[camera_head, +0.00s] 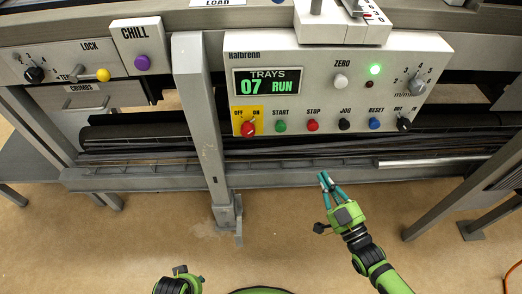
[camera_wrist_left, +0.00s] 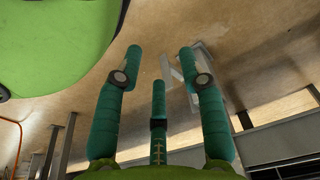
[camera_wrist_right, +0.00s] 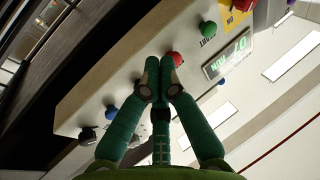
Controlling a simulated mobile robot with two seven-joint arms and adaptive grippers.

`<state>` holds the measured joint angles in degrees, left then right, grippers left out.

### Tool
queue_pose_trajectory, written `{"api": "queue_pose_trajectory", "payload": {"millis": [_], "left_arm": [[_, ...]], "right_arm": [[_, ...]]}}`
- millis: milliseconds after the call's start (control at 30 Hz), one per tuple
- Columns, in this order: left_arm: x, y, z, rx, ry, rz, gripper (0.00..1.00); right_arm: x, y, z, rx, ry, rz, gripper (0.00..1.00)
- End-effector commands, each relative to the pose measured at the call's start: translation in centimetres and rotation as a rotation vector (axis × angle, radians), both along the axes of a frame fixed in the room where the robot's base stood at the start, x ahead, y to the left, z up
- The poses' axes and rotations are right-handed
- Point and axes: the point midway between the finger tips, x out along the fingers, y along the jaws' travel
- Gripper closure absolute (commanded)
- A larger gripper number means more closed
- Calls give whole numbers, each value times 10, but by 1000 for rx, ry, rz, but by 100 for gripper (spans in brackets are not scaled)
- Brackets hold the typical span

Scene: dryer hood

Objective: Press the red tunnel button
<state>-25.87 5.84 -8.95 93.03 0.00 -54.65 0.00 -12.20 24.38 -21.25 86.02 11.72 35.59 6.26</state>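A red STOP button (camera_head: 313,125) is on the white Halbrenn panel (camera_head: 300,60), between the green START button and the black JOG button. No label reading tunnel is legible. The red button also shows in the right wrist view (camera_wrist_right: 176,58), just beyond the fingertips. My right gripper (camera_head: 324,175) has its fingers together, with nothing visible between them. It appears below the panel in the head view, apart from the button. In the right wrist view its fingertips (camera_wrist_right: 164,62) overlap the button row. My left gripper (camera_wrist_left: 160,55) is open and empty, facing the floor.
A red OFF/ON switch (camera_head: 248,128) sits on a yellow plate left of START (camera_head: 280,126). JOG (camera_head: 344,124) and RESET (camera_head: 375,123) are to the right. A grey post (camera_head: 200,120) stands left of the panel. A dark roller and rail run below it.

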Motion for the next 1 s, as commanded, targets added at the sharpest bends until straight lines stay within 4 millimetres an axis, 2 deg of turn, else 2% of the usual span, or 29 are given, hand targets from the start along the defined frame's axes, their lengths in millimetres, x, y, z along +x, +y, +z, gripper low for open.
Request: {"api": "queue_pose_trajectory", "payload": {"millis": [33, 100, 200, 300, 433, 733, 867, 1000], "left_arm": [[7, -1, -13, -2, -14, 1, 60], [13, -2, -6, -3, -22, 3, 60], [18, -2, 2, -3, -29, 5, 60], [20, -2, 8, -3, -32, 5, 60], [20, -2, 12, -3, -32, 6, 60], [21, -3, 13, -4, -34, 6, 60], [23, -3, 22, -4, -42, 7, 60], [26, -2, 39, -5, -55, 9, 60]], "right_arm": [[-2, 7, 9, 44, -102, 42, 100], [-10, 15, 38, 103, -212, 87, 100], [-20, 20, 67, 161, -314, 134, 100], [-27, 22, 82, 191, -363, 157, 100], [-29, 23, 89, 200, -378, 162, 100], [-26, 23, 88, 197, -376, 160, 100], [-18, 23, 86, 197, -376, 160, 100], [-3, 24, 86, 197, -377, 160, 100]]}}
